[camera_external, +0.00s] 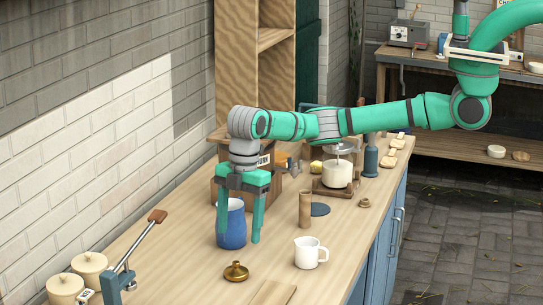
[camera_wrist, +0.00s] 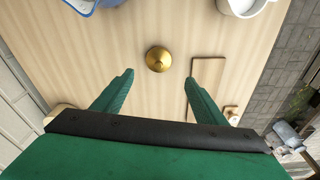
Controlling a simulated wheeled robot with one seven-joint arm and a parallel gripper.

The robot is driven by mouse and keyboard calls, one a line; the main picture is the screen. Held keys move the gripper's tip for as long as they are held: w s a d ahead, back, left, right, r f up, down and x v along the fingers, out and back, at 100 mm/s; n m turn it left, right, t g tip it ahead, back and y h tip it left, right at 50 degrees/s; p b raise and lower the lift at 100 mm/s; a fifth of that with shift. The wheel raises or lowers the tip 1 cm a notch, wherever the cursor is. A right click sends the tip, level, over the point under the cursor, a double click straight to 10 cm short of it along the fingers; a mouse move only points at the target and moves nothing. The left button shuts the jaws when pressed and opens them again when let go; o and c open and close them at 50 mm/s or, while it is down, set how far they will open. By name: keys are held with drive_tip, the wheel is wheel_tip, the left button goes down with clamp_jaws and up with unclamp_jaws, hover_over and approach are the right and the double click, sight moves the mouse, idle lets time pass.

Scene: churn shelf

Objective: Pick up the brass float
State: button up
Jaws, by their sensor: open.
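The brass float (camera_external: 236,271) is a small golden domed piece with a knob on top, standing on the wooden counter near the front. It also shows in the wrist view (camera_wrist: 158,59), beyond and between my fingertips. My gripper (camera_external: 238,224) points down above the counter, next to the blue jug and farther back than the float. Its green fingers are spread wide with nothing held, and in the wrist view my gripper (camera_wrist: 160,78) has bare counter between the fingers. The float is apart from both fingers.
A blue jug (camera_external: 232,226) stands right by my fingers. A white mug (camera_external: 309,252) stands right of the float, and a wooden board (camera_external: 273,293) lies in front. Cream lidded pots (camera_external: 65,288) and a lever tool (camera_external: 135,255) are at left. A wooden cylinder (camera_external: 305,209) stands behind.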

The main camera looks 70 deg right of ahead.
sight(236, 262)
drive_tip(key=f, duration=0.3)
drive_tip(key=a+f, duration=0.1)
drive_tip(key=f, duration=0.6)
drive_tip(key=shift+w+a+f, duration=0.2)
drive_tip(key=shift+w, duration=0.15)
drive_tip(key=c, duration=1.1)
